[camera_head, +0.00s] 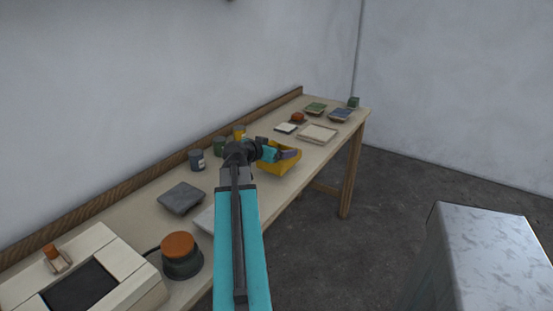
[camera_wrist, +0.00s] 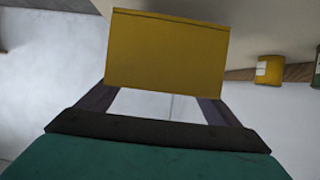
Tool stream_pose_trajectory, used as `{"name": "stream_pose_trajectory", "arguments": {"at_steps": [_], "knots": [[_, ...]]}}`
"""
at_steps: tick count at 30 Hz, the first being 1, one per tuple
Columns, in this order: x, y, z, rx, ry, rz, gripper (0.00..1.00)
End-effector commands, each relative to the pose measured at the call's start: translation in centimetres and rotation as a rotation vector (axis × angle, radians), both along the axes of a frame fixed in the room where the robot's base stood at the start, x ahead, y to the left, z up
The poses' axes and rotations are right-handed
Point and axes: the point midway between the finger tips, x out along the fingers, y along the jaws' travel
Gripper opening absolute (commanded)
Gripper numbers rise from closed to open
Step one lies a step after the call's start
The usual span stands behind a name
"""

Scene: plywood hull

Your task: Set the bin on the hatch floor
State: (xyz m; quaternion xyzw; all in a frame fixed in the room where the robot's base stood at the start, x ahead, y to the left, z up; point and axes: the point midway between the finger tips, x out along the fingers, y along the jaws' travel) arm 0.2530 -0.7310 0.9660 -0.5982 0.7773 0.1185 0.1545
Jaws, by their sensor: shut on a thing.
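The yellow bin (camera_head: 277,167) is over the middle of the workbench, near its front edge. My gripper (camera_head: 281,153) is shut on the bin by its upper part; I cannot tell whether the bin touches the bench. In the wrist view the bin's flat yellow side (camera_wrist: 165,50) lies between and beyond my dark fingers (camera_wrist: 156,100). The pale plywood hull (camera_head: 120,257) is at the near left end of the bench. A dark rectangular hatch floor (camera_head: 80,287) shows in its top opening, with nothing visible on it. The hull's near side is cut off by the frame.
An orange-topped sander (camera_head: 180,255) stands right beside the hull. A grey slab (camera_head: 181,198) lies between hull and bin. Several cans, including a yellow one (camera_head: 239,132), line the back. A pale tray (camera_head: 317,133) is beyond the bin. A grey block (camera_head: 490,250) stands at right.

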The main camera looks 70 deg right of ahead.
Motion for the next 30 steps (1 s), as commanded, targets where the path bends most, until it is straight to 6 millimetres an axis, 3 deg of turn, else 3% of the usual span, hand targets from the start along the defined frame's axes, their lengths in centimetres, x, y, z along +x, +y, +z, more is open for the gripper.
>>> {"name": "stream_pose_trajectory", "arguments": {"at_steps": [7,19,30], "knots": [[0.0,0.0,-0.5,0.000,0.001,0.000,0.62],[0.0,0.0,-3.3,0.000,0.001,0.000,0.62],[0.0,0.0,-3.6,0.000,0.001,0.000,0.62]]}}
